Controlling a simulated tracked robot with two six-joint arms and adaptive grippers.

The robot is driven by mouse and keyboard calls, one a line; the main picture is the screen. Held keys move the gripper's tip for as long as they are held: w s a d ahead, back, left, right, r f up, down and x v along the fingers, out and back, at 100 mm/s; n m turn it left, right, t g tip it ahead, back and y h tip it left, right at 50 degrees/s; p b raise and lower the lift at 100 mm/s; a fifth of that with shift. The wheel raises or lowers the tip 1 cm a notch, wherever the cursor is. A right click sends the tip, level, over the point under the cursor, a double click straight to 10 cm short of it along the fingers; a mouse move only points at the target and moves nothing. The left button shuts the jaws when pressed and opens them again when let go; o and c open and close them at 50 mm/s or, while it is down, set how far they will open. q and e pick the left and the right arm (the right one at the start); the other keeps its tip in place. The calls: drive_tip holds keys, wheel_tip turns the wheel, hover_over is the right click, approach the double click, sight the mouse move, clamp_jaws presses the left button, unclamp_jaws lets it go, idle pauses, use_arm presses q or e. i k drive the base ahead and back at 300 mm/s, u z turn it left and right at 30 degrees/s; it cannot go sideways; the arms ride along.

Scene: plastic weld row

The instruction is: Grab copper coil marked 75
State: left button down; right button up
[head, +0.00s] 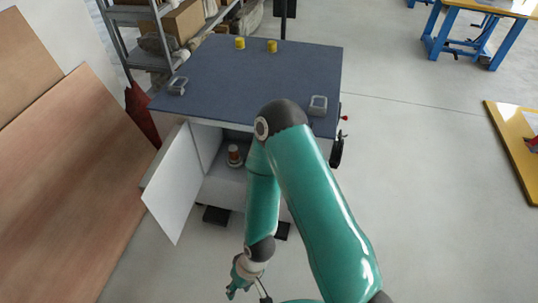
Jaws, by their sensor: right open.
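A small spool with a brown-orange band and pale parts (235,155) stands upright inside the open cabinet (213,188), under its dark top. It looks like a copper coil, but it is too small to read a number on it. My right gripper (249,290) hangs low at the bottom of the head view, in front of the cabinet and apart from the spool. It is open with nothing seen between its fingers. My green right arm covers the right part of the cabinet's opening. My left gripper is not in view.
The cabinet's white door (176,190) stands open to the left. Two yellow cylinders (240,43) and two grey handle-like pieces (178,86) are on its blue-grey top (255,80). Brown boards (75,180) lean at the left.

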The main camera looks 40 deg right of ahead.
sight(234, 157)
drive_tip(key=z, duration=0.3)
drive_tip(key=i, duration=1)
drive_tip(key=u, duration=0.05)
